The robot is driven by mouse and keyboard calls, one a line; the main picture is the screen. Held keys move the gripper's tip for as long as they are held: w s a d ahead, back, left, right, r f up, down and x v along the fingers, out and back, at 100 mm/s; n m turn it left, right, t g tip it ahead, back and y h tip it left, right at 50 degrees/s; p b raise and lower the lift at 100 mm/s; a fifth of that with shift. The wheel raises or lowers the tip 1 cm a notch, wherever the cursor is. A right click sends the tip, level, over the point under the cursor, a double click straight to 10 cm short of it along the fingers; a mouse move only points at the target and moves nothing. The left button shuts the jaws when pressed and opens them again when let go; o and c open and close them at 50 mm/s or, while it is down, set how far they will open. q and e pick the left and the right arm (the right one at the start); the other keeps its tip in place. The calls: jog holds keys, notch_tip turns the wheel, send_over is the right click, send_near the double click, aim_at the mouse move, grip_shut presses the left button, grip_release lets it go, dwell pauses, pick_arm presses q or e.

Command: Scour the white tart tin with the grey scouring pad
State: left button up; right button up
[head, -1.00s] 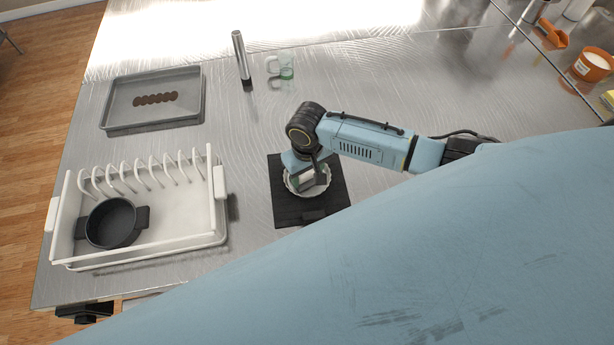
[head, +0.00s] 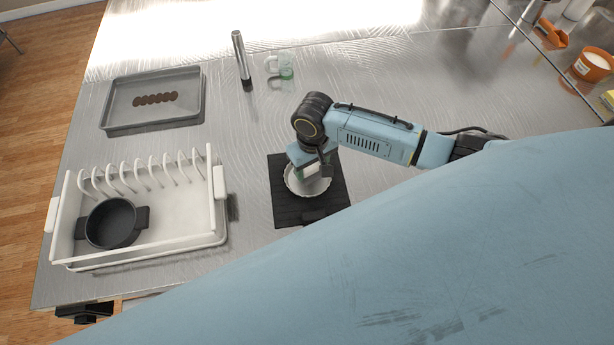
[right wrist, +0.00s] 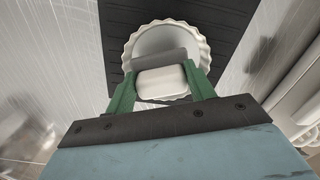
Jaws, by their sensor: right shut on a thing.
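The white tart tin (head: 318,188), round with a fluted rim, sits on a dark square board. It also shows in the right wrist view (right wrist: 135,45). My right gripper (right wrist: 159,78) has green fingers shut on the scouring pad (right wrist: 160,82), which shows a pale near part and a grey far part. The gripper and pad are over the tin's inside, towards its back in the head view. I cannot tell whether the pad touches the tin's floor. The gripper hides part of the tin. My left gripper is not in view.
The dark board (head: 285,208) lies on the metal table. A white dish rack (head: 190,235) holding a dark pot (head: 110,222) stands at left. Behind are a grey tray (head: 190,110), a metal cylinder (head: 241,58) and a clear greenish cup (head: 284,68). Table between tray and board is clear.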

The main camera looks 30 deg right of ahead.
jog(key=shift+r, duration=0.1)
jog(key=shift+r, duration=1.9)
